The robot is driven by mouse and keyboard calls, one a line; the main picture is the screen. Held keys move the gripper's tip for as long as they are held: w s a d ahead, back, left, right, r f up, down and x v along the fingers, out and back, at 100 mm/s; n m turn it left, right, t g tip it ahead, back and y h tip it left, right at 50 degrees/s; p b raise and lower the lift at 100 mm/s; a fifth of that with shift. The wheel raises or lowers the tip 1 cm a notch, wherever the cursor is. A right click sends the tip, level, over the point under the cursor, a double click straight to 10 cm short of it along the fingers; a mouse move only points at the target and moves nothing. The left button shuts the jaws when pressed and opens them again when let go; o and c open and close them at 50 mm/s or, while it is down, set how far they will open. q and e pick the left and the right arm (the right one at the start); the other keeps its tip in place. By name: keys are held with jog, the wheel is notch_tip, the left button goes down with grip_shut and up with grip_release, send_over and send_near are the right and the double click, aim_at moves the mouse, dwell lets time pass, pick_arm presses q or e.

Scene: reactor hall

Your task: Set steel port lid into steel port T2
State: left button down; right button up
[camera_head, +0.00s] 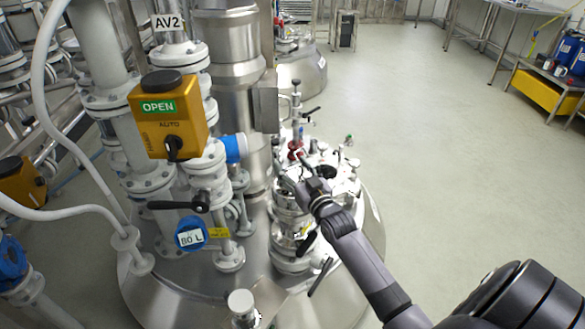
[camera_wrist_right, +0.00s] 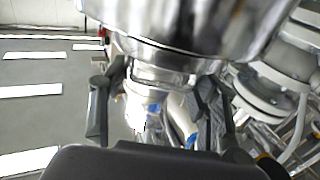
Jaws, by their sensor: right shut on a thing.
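My right gripper (camera_head: 299,184) is over the top of the steel reactor, among its fittings. In the right wrist view its two dark fingers (camera_wrist_right: 155,105) stand either side of a narrow steel neck below a wide shiny steel body, which I take to be the steel port lid (camera_wrist_right: 190,22). The gripper is shut on it. In the head view the gripper and arm largely hide the lid. A round fitting with a dark opening (camera_head: 324,172) lies just right of the gripper; I cannot read a T2 label or tell whether the lid touches a port. My left gripper is not in view.
A yellow valve box (camera_head: 168,117) marked OPEN and white pipes crowd the left. A valve with a red part (camera_head: 296,150) stands just behind the gripper. Black handles stick out in front of it. The floor (camera_head: 430,150) to the right is clear.

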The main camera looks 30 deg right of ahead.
aim_at(295, 179)
jog(key=o, duration=1.5)
jog(key=shift+s+f, duration=0.2)
jog(key=shift+f, duration=1)
jog(key=shift+s+a+f, duration=0.1)
jog(key=shift+s+f, duration=0.2)
jog(key=shift+s, duration=0.1)
jog(key=s+a+r, duration=0.1)
jog(key=s+r, duration=0.1)
jog(key=s, duration=0.9)
jog(key=shift+r, duration=0.25)
jog(key=shift+w, duration=0.15)
